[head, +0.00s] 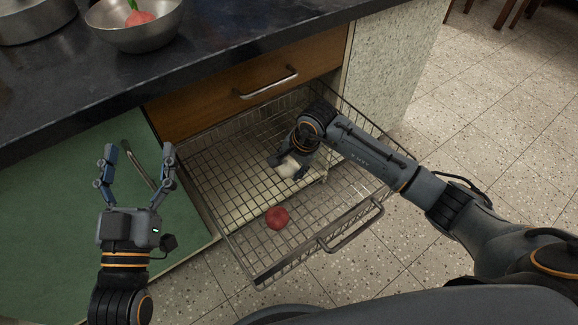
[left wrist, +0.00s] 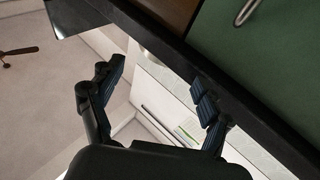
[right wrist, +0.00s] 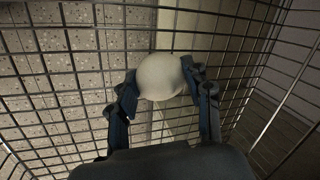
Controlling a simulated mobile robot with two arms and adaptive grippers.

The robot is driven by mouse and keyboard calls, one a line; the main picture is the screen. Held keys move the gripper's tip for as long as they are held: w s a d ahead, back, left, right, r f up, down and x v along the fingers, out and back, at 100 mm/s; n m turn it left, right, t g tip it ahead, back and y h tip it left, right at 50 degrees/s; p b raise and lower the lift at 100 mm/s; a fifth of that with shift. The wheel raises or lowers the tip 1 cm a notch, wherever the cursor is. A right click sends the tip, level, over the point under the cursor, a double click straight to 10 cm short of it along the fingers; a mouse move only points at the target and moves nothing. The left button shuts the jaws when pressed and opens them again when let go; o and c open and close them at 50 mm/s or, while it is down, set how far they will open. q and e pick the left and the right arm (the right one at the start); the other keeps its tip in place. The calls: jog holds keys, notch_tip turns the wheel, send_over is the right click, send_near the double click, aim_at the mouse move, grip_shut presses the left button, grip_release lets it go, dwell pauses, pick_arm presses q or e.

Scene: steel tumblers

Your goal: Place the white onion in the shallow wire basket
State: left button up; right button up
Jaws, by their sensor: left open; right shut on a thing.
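The white onion (right wrist: 160,76) is between the fingers of my right gripper (right wrist: 162,92), which is shut on it. In the head view the onion (head: 288,168) shows partly, beneath the right gripper (head: 292,164), inside the outline of the shallow wire basket (head: 236,180). The basket is pulled out below a wooden drawer. In the right wrist view the wire grid (right wrist: 50,110) lies behind the onion; I cannot tell whether the onion touches it. My left gripper (head: 138,150) is open and empty, in front of the green cabinet door, left of the basket.
A red onion-like thing (head: 277,217) lies in the basket near its front. A steel bowl (head: 135,30) with a red, green-topped vegetable and another steel vessel (head: 30,20) stand on the dark counter (head: 200,65).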

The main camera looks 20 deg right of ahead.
jog(key=o, duration=1.2)
pick_arm(q)
jog(key=shift+s+r+h, duration=0.15)
jog(key=shift+r+h, duration=0.15)
jog(key=shift+r, duration=0.15)
